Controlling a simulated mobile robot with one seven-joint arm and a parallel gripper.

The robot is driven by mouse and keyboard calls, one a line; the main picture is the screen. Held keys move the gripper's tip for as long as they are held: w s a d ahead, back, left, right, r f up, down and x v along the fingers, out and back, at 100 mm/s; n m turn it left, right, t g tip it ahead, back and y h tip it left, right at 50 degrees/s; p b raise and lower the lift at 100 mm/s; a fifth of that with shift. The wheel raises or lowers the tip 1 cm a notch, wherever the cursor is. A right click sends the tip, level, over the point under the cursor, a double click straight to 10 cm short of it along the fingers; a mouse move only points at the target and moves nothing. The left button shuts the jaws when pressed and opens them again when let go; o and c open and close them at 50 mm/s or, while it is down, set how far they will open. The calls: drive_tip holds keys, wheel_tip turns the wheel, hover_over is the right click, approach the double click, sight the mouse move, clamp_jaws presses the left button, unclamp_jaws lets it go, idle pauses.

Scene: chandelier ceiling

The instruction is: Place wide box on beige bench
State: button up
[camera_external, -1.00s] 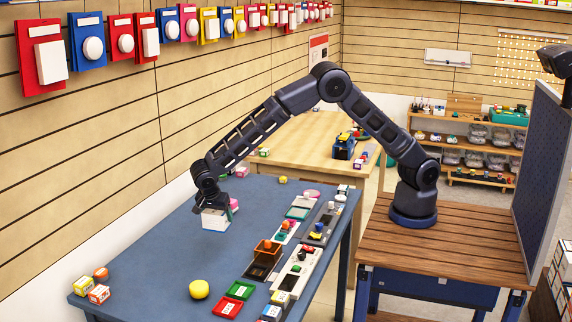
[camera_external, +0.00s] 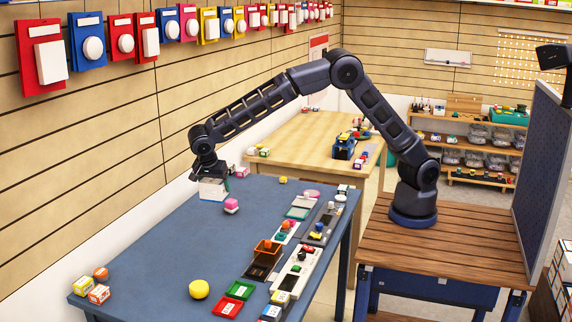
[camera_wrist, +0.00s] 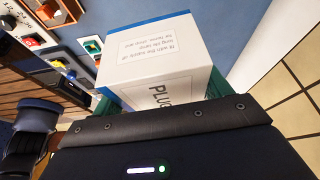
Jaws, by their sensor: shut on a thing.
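The wide box (camera_external: 212,190) is white with blue edges and printed text. It fills the middle of the wrist view (camera_wrist: 160,70). My gripper (camera_external: 211,179) is shut on it from above, with green finger pads beside the box in the wrist view (camera_wrist: 158,95). The box is near the wall-side edge of the blue table and appears raised above its top. The beige bench (camera_external: 300,138) is the light wooden table behind the blue table, to the right of my gripper.
A blue and yellow object (camera_external: 344,148) stands on the bench's right side. The bench's middle looks clear.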

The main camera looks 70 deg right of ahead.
drive_tip(key=w+d, duration=0.5)
drive_tip(key=d, duration=0.6)
drive_tip(key=w+d, duration=0.5)
drive_tip(key=d, duration=4.7)
drive_tip(key=s+d, duration=0.6)
drive_tip(key=d, duration=0.5)
drive_tip(key=s+d+m, duration=0.1)
drive_tip(key=s+d, duration=0.6)
drive_tip(key=d, duration=0.4)
drive_tip(key=s+d, duration=0.6)
drive_tip(key=d, duration=0.5)
wheel_tip(320, 180, down, 20)
drive_tip(key=shift+w+r, duration=0.1)
drive_tip(key=shift+r, duration=0.05)
